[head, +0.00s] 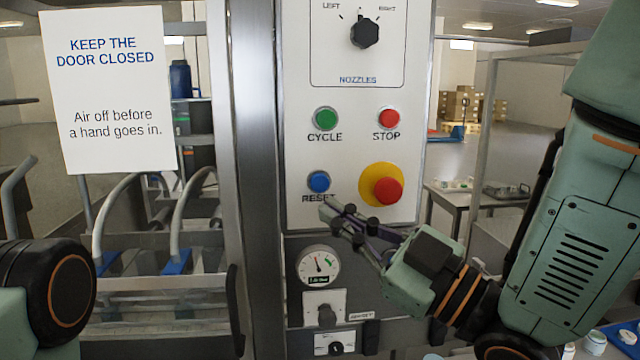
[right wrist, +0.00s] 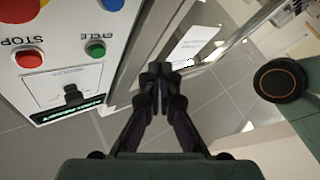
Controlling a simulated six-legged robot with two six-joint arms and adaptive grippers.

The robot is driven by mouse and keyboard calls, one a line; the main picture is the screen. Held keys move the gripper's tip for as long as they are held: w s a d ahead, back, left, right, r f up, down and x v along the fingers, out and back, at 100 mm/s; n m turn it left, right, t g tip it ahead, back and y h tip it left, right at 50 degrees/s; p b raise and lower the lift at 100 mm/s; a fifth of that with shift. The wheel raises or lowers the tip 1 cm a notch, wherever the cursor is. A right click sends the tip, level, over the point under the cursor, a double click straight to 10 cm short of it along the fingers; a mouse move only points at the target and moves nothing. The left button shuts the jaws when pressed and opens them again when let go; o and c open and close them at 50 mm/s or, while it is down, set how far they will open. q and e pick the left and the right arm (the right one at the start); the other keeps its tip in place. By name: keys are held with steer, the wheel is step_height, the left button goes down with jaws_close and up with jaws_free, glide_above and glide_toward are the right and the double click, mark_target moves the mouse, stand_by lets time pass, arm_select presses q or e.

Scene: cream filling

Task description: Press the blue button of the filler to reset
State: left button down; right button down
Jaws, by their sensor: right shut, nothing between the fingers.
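The blue button (head: 318,181) sits on the filler's white control panel (head: 300,140), above the label RESET, in the head view. My right gripper (head: 334,211) comes in from the right, shut and empty, with its fingertips just below and right of the blue button, over the edge of the RESET label. I cannot tell whether the tips touch the panel. The right wrist view shows the shut fingers (right wrist: 161,75) and the blue button (right wrist: 110,4) at the top edge. My left gripper is not in view; only part of the left arm shows at the lower left.
A green CYCLE button (head: 326,118) and a red STOP button (head: 388,118) sit above. A red emergency button on a yellow base (head: 381,185) is right of the blue one. A gauge (head: 319,266) is below. A door-warning sign (head: 108,88) hangs left.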

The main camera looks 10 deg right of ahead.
mark_target(320, 183)
steer(key=shift+w+a, duration=0.15)
steer(key=shift+w, duration=4.3)
steer(key=shift+w, duration=0.1)
steer(key=shift+w, duration=0.3)
steer(key=shift+w, duration=0.5)
steer(key=shift+s, duration=0.95)
steer(key=shift+s, duration=0.1)
